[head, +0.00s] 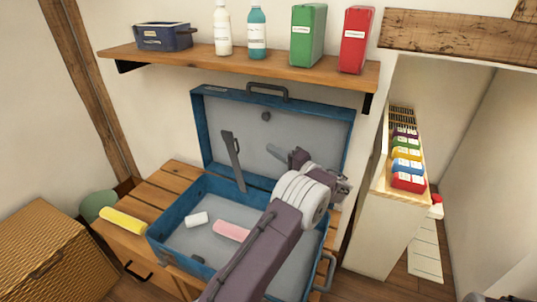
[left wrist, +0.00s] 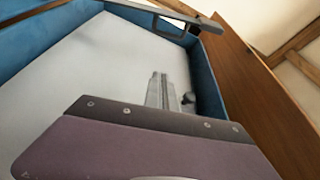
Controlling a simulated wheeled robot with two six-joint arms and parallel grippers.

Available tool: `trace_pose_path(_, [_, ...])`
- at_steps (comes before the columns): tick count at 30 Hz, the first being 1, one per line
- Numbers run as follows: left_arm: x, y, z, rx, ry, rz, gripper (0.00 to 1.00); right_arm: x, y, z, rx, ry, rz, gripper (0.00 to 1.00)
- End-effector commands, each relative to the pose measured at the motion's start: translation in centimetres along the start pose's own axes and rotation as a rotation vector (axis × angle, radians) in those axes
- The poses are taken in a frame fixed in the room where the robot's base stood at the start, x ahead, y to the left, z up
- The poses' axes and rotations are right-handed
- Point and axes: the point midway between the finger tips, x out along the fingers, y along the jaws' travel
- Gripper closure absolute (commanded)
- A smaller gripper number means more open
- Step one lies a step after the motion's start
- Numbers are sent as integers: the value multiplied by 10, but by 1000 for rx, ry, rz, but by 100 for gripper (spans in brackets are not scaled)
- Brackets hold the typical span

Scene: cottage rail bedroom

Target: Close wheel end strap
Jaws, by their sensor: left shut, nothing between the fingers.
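The blue case (head: 177,218) stands open on a slatted wooden top, its grey-lined lid (head: 304,123) raised at the back. One stiff grey strap (head: 233,160) with a slot stands up near the left part of the hinge side, leaning left. A grey slotted bar, apparently this strap, crosses the top of the left wrist view (left wrist: 178,27). My left gripper (head: 276,152) is in front of the lid, right of the strap and apart from it. Its fingers are shut and empty, pointing left. They also show in the left wrist view (left wrist: 163,90). My arm hides the case's right part; no second strap shows.
A white roll (head: 196,219) and a pink roll (head: 231,231) lie in the case. A yellow roll (head: 124,220) lies left of it. A shelf (head: 190,62) with bottles and boxes hangs above the lid. A wicker chest (head: 45,255) stands lower left.

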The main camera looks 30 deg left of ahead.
Motion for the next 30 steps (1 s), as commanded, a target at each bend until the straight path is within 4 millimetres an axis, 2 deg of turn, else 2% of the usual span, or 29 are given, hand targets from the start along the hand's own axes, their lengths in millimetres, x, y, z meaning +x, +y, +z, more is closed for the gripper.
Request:
trace_pose_path(3, [27, 2, 2, 0, -5, -1, 100, 6, 0, 1, 0, 0, 0, 100])
trace_pose_path(10, [77, 2, 2, -1, -4, -1, 100, 12, 0, 1, 0, -1, 0, 100])
trace_pose_path(18, [83, 1, 35, 2, -2, 1, 100, 20, 0, 2, 0, -1, 0, 100])
trace_pose_path(30, [84, 0, 40, 0, -1, 1, 100, 20, 0, 2, 0, -1, 0, 100])
